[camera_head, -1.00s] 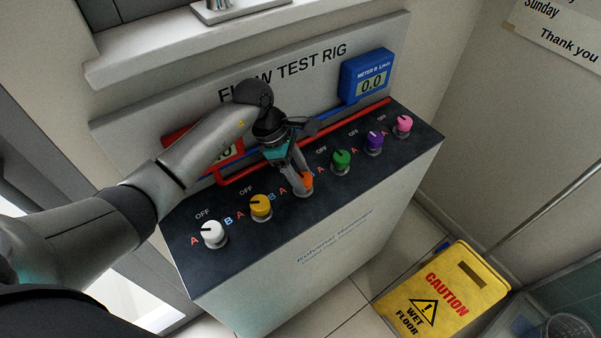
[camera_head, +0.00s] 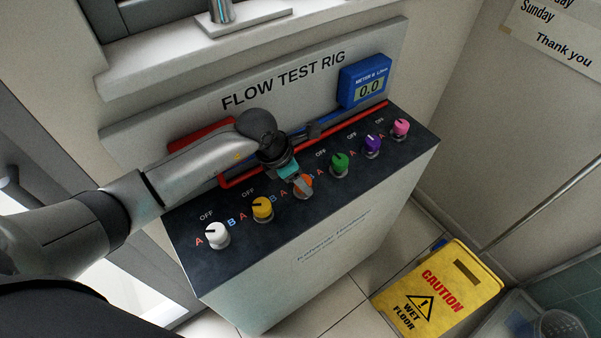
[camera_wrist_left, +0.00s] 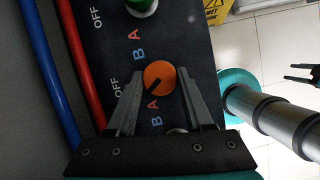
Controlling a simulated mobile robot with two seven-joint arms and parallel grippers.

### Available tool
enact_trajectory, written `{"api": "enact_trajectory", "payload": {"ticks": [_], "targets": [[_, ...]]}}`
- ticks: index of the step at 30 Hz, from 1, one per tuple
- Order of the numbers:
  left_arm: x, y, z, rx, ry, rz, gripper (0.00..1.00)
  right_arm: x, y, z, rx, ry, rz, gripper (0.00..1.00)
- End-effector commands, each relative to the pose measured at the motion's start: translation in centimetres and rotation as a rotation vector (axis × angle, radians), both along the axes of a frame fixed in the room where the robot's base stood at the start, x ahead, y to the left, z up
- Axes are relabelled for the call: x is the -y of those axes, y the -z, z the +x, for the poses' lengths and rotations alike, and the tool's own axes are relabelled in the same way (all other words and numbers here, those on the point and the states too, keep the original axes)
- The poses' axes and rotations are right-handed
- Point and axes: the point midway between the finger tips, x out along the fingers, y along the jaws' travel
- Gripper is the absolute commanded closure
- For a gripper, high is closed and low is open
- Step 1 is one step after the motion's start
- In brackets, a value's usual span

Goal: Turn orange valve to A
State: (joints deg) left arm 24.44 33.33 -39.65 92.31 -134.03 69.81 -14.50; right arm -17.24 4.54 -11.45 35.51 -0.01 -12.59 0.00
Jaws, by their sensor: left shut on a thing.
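The orange valve (camera_head: 303,181) is a round knob on the dark top panel, third from the left. My left gripper (camera_wrist_left: 159,80) has one finger on each side of the orange valve (camera_wrist_left: 161,72) and is shut on it. In the left wrist view, its black pointer mark points to the lower left, between the OFF label (camera_wrist_left: 117,87) and the lettering below the knob. In the head view, the gripper covers part of the knob and its labels. My right gripper (camera_wrist_left: 300,73) seems to show at the right edge of the wrist view, fingers apart.
White (camera_head: 216,234), yellow (camera_head: 262,208), green (camera_head: 339,162), purple (camera_head: 371,146) and pink (camera_head: 400,128) knobs share the panel. Red and blue pipes run behind them. The blue meter (camera_head: 364,82) reads 0.0. A yellow caution sign (camera_head: 437,292) stands on the floor at right.

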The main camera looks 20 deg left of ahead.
Motion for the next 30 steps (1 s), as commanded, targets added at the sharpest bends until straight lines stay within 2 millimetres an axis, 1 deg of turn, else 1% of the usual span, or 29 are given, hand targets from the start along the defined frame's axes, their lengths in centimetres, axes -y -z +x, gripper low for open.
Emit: {"api": "enact_trajectory", "payload": {"ticks": [1, 6, 15, 21, 30], "targets": [[0.0, -0.2, -0.1, -0.001, -0.04, 0.002, 1.0, 0.0, -0.5, 0.0, 0.001, 0.0, 0.0, 0.5], [0.1, -0.2, -0.1, 0.0, -0.182, 0.001, 1.0, 0.0, -1.3, 0.1, 0.001, 0.0, 0.0, 0.5], [0.2, -0.1, -0.1, -0.001, -0.361, 0.0, 1.0, 0.0, -2.1, 0.1, 0.001, 0.0, -0.001, 0.5], [0.2, -0.1, -0.1, -0.001, -0.42, 0.001, 1.0, 0.0, -2.3, 0.1, 0.001, 0.0, -0.001, 0.5], [0.2, 0.0, -0.1, -0.001, -0.443, 0.0, 1.0, 0.0, -2.4, 0.1, 0.002, 0.0, -0.001, 0.5]]}}
